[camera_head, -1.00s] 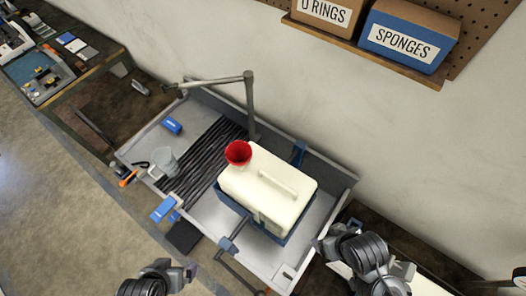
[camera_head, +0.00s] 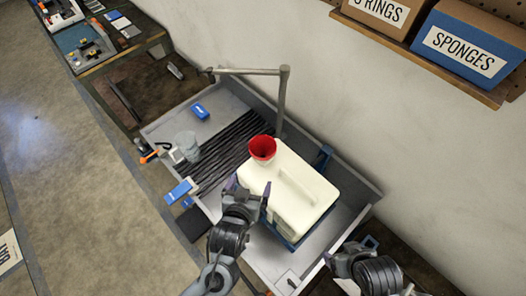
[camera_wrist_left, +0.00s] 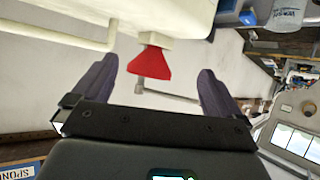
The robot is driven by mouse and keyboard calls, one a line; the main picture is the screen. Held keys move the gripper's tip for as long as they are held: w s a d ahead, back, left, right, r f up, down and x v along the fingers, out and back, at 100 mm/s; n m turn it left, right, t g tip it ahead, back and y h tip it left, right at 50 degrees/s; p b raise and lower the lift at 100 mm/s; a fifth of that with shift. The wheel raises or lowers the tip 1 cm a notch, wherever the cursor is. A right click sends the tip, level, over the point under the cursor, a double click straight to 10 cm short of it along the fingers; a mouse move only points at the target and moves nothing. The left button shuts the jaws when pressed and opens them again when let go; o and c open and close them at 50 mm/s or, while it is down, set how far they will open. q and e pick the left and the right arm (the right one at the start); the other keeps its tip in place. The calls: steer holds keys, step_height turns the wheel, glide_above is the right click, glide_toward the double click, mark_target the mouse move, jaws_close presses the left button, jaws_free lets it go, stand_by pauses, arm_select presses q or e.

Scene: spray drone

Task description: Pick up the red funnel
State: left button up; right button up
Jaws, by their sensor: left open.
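The red funnel (camera_head: 262,149) sits on the corner of a cream-coloured tank (camera_head: 300,200) in the sink tray, with its wide mouth up. In the left wrist view the funnel (camera_wrist_left: 151,63) shows between the two fingers, beyond their tips, apart from them. My left gripper (camera_head: 249,194) is open and empty, beside the near side of the tank, short of the funnel. Its fingers also show in the left wrist view (camera_wrist_left: 155,78). My right gripper (camera_head: 350,252) is at the lower right beside the tray; whether its jaws are open is unclear.
The grey tray (camera_head: 365,195) has a ribbed dark mat (camera_head: 230,150). A tap (camera_head: 283,95) rises behind the funnel. A shelf holds a SPONGES box (camera_head: 465,45).

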mark_target(262, 149)
arm_select(q)
steer(key=shift+m+t+h, duration=0.3)
steer(key=shift+m+t, duration=0.2)
steer(key=shift+t, duration=0.2)
steer(key=w, duration=0.2)
steer(key=w+d+r, duration=0.1)
steer(key=w, duration=0.2)
steer(key=w+d+r, duration=0.1)
steer(key=w, duration=0.1)
steer(key=shift+w+d+r, duration=0.2)
steer(key=shift+d, duration=0.05)
steer(key=shift+w+d+f, duration=0.1)
steer(key=shift+w+f, duration=0.15)
steer(key=shift+w, duration=0.2)
steer(key=shift+p+x, duration=0.9)
steer(key=shift+x, duration=1)
steer(key=shift+w+f, duration=0.3)
steer(key=shift+w, duration=0.35)
steer(key=c, duration=0.8)
steer(key=shift+o, duration=0.2)
steer(key=shift+r, duration=0.1)
